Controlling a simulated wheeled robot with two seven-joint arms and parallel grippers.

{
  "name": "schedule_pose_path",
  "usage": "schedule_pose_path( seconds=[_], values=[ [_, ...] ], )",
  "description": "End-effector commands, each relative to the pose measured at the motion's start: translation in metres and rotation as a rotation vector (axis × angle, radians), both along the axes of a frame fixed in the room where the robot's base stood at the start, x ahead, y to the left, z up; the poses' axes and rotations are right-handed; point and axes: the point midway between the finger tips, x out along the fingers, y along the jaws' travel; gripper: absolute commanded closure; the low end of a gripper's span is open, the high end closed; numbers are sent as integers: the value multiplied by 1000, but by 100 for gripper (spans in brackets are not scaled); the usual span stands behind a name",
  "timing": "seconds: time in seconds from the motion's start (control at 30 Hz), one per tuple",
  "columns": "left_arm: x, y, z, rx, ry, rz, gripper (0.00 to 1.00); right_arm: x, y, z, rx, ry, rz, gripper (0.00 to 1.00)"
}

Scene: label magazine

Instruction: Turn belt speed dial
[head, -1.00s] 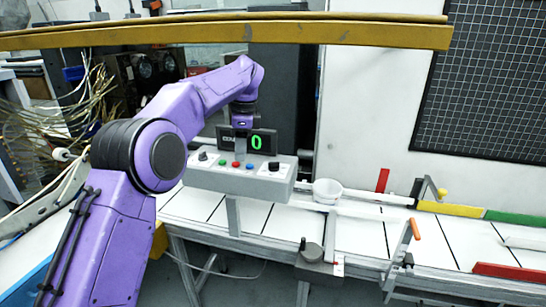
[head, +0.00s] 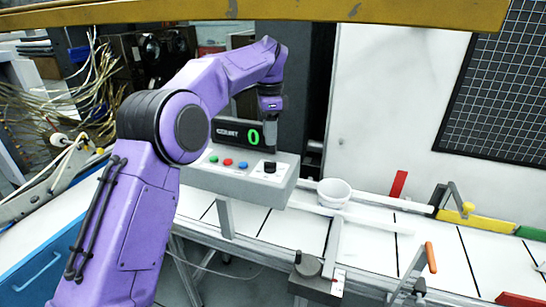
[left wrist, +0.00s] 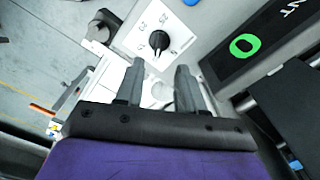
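The dial is a black knob (head: 270,167) on the right part of the grey control box's sloped face in the head view. In the left wrist view the knob (left wrist: 158,40) sits on a white scale plate with numbers, just beyond the fingertips. My left gripper (head: 270,141) is just above the knob, pointing down. In the left wrist view the gripper (left wrist: 160,68) is open, its two fingers apart with nothing between them and not visibly touching the knob. A black display (head: 237,133) on the box reads a green 0. My right gripper is out of view.
Blue (head: 243,166), red (head: 228,162) and green (head: 213,158) buttons line the control box (head: 228,182) left of the knob. A yellow beam (head: 330,17) crosses above.

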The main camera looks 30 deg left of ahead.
Motion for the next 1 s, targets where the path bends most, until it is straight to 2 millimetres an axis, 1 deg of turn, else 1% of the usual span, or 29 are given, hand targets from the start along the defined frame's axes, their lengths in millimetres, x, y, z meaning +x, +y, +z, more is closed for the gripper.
schedule_pose_path(
  seconds=[0.03,0.1,0.2,0.33,0.4,0.5,0.7,0.73,0.77,0.8,0.83,0.87,1.0],
  values=[
    [-1,0,-13,-1,4,-1,62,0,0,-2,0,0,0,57],
    [-2,1,-28,-1,5,0,62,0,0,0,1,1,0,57],
    [-1,0,-49,-1,5,0,62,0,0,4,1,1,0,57],
    [0,-1,-71,-1,4,-2,62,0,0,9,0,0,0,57],
    [0,-1,-79,1,2,-3,62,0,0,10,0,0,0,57],
    [1,-2,-84,0,1,-2,62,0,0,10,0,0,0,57],
    [1,-2,-86,0,0,-4,62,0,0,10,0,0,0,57],
    [1,-2,-85,0,0,-4,65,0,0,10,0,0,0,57],
    [1,-2,-85,0,0,-4,75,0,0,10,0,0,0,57],
    [1,-2,-85,0,0,-4,88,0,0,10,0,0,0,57],
    [1,-2,-85,0,0,-4,98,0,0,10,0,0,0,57],
    [1,-2,-85,0,0,-4,100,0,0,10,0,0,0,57],
    [1,-2,-85,0,0,-4,100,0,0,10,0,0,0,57]
  ],
)
